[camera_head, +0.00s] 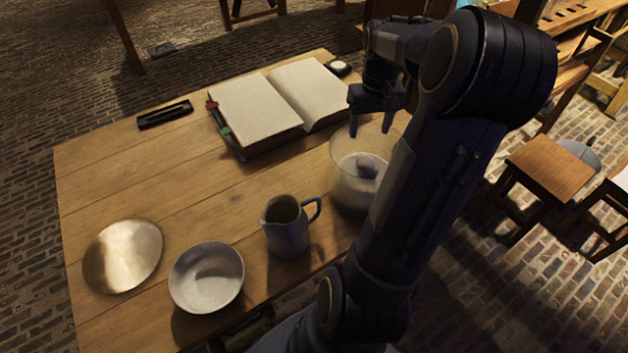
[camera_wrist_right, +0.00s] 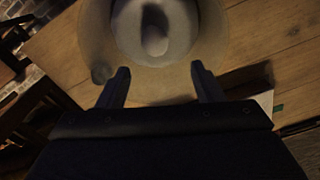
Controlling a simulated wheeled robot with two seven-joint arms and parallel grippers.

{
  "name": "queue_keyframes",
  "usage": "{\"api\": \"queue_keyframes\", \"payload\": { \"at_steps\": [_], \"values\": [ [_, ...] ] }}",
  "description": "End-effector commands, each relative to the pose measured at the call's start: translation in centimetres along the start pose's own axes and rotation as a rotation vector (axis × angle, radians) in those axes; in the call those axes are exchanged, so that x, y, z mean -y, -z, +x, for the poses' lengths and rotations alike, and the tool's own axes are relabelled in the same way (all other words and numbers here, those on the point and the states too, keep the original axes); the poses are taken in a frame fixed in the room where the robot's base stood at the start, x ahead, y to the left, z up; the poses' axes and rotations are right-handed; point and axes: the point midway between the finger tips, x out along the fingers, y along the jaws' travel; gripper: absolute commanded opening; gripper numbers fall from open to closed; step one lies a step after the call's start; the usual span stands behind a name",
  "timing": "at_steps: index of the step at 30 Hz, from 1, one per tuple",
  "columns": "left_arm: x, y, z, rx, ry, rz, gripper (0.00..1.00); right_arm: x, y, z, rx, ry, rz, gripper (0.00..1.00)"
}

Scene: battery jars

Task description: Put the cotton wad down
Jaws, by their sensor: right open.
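My right gripper (camera_head: 370,122) is open, pointing down over the mouth of a clear glass jar (camera_head: 340,152) at the table's right side. In the right wrist view nothing shows between its fingers (camera_wrist_right: 160,70), and the jar's rim (camera_wrist_right: 88,42) lies beyond them. A small greyish lump (camera_wrist_right: 102,74) shows beside one fingertip in the wrist view, too dim to identify. My left gripper is not in view.
On the wooden table (camera_head: 130,180) are a grey pitcher (camera_head: 287,232), a pale bowl (camera_head: 206,277), a shiny round disc (camera_head: 123,257), an open book (camera_head: 258,108) and a dark case (camera_head: 165,114). A small round white-topped item (camera_head: 339,67) sits behind the book. The table's left middle is clear.

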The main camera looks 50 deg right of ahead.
Motion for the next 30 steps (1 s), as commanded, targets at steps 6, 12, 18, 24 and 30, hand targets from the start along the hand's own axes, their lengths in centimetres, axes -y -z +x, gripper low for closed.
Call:
{"api": "queue_keyframes", "payload": {
  "at_steps": [6, 12, 18, 24, 30],
  "values": [
    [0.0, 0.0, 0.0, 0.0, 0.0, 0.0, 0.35, 11.5, -6.2, -3.5, -0.155, 0.163, -0.181, 0.6],
    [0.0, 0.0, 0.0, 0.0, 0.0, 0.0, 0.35, 20.2, -16.7, -3.8, -0.281, 0.374, -0.368, 0.6],
    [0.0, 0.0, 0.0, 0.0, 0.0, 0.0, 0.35, 22.8, -22.4, -2.3, -0.321, 0.485, -0.457, 0.6],
    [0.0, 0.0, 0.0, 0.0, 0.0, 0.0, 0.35, 23.0, -23.0, -2.0, -0.322, 0.497, -0.464, 0.6],
    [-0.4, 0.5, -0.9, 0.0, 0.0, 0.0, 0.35, 23.0, -23.0, -3.2, -0.322, 0.495, -0.463, 0.6]
  ]
}}
